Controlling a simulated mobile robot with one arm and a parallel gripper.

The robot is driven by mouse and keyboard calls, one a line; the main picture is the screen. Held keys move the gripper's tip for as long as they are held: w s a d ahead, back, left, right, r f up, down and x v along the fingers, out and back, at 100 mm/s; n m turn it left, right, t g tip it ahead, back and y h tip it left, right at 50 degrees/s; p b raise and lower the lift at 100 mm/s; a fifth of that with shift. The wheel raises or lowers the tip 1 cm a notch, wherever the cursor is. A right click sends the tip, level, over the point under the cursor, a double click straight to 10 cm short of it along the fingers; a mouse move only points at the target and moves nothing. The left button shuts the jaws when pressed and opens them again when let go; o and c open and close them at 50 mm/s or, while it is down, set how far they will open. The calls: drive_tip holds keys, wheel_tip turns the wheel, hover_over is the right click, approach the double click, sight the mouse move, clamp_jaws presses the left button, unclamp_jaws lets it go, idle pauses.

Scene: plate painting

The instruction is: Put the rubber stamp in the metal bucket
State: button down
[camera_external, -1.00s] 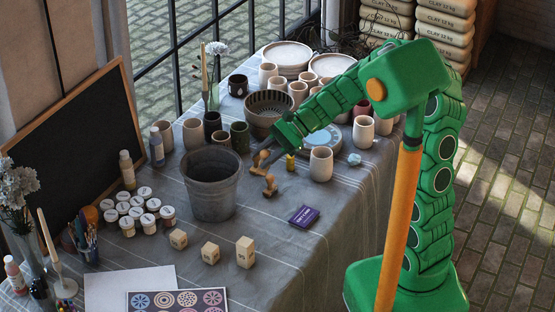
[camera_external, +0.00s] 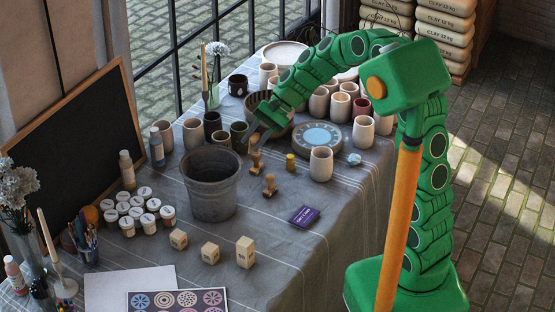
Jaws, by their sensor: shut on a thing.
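The metal bucket (camera_external: 211,187) is grey, open and upright on the cloth-covered table. My gripper (camera_external: 256,145) points down just right of the bucket's rim. It is shut on a wooden rubber stamp (camera_external: 257,163) with a turned handle; the grip itself is small and partly hidden. I cannot tell whether this stamp touches the table. A second, similar wooden stamp (camera_external: 270,186) stands upright nearer the front, right of the bucket and apart from my gripper.
Dark cups (camera_external: 239,134) stand behind the bucket. White-lidded jars (camera_external: 128,225), wooden blocks (camera_external: 245,252) and a purple box (camera_external: 304,216) surround it.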

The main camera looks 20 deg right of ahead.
drive_tip(key=w+a+r+n+t+h, duration=0.1)
drive_tip(key=w+a+r+n, duration=0.1)
drive_tip(key=w+a+n, duration=1.1)
wheel_tip(320, 180, down, 16)
drive_tip(key=s+d+n, duration=0.2)
drive_tip(key=shift+s+d+f+t, duration=0.15)
drive_tip(key=shift+d+f+t, duration=0.1)
drive_tip(key=shift+d+t, duration=0.05)
idle(1.0)
drive_tip(key=c, duration=0.7)
unclamp_jaws()
